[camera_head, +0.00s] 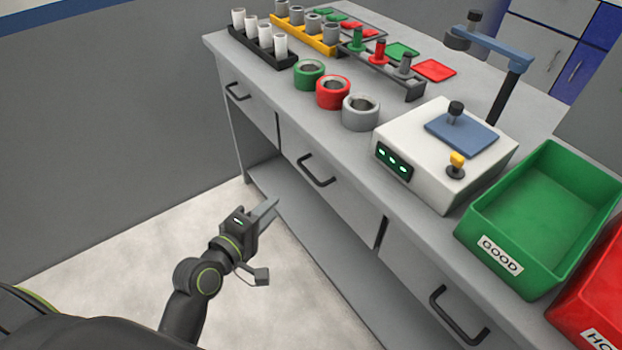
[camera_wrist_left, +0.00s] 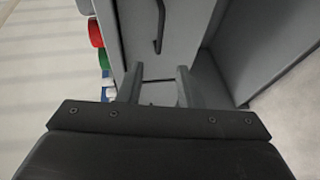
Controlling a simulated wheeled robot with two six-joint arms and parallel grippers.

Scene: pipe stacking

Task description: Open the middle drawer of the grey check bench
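The grey check bench (camera_head: 420,188) has a row of grey drawers under its top. The middle drawer (camera_head: 345,200) is shut flush, with a black bar handle (camera_head: 315,171) on its front. My left gripper (camera_head: 271,206) is in front of the bench, left of and lower than this handle, apart from it and empty. In the left wrist view the two fingers (camera_wrist_left: 158,78) stand apart, and a dark handle (camera_wrist_left: 160,26) on a drawer front (camera_wrist_left: 188,28) lies beyond them, not between them. My right gripper is not in view.
The left drawer handle (camera_head: 237,92) and right drawer handle (camera_head: 458,316) flank the middle one. On top are pipe rings (camera_head: 333,92), racks (camera_head: 262,47), a white device (camera_head: 440,160) and a green bin (camera_head: 545,215). The floor before the bench is clear.

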